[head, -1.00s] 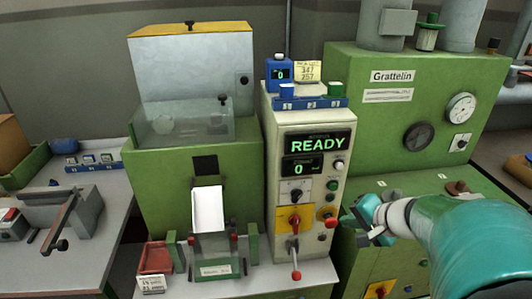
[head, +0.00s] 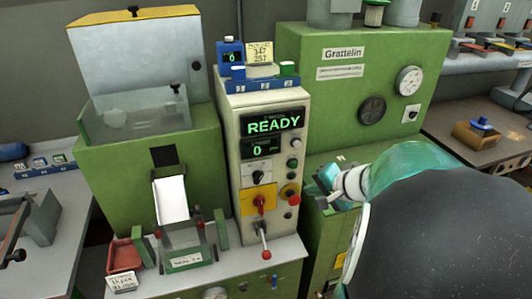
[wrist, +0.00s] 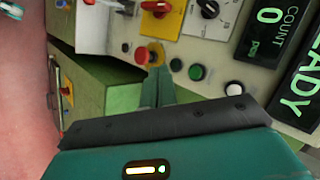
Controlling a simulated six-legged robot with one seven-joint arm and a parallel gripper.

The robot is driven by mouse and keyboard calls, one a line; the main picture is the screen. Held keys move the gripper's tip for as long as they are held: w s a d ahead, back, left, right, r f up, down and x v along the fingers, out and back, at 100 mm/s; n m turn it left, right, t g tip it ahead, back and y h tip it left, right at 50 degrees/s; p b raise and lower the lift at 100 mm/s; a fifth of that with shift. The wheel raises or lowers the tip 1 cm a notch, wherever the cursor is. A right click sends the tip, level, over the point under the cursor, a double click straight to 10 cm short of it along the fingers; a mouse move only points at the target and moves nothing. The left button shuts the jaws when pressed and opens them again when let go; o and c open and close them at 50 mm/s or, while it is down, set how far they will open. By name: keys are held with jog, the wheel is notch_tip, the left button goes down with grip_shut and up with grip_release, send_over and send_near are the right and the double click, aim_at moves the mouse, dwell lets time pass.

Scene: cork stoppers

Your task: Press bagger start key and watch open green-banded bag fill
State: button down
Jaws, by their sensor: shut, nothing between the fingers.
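The bagger's cream control panel (head: 243,215) shows READY and a count of 0 in the head view. On its right side are a green key (head: 292,162), a dark key below it and a red mushroom button (head: 289,190) on yellow. The wrist view also shows the green key (wrist: 196,72) and the red mushroom button (wrist: 142,55). My gripper (head: 322,184) is shut and empty, just right of the panel; its teal fingers (wrist: 160,85) point toward the keys, and I cannot tell whether they touch. A clear bag or holder (head: 186,238) with a green lower band stands below the white chute (head: 171,198).
A red-tipped lever (head: 265,254) sticks out below the panel. A red tray (head: 125,254) stands left of the bag place. The green Grattelin machine (head: 340,100) is behind and right of my gripper. My arm hides part of the right side.

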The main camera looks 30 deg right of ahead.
jog(key=w+d, duration=0.2)
jog(key=w, duration=0.5)
dwell(2.0)
jog(key=shift+w+d, duration=0.1)
jog(key=shift+w, duration=0.3)
jog(key=shift+w+d, duration=0.15)
jog(key=shift+w, duration=0.3)
dwell(0.5)
jog(key=shift+s, duration=0.1)
jog(key=shift+s+a, duration=0.25)
jog(key=shift+s, duration=0.5)
jog(key=s, duration=0.2)
jog(key=s+a, duration=0.1)
jog(key=s, duration=0.1)
jog(key=shift+s+a, duration=0.2)
jog(key=shift+s, duration=0.2)
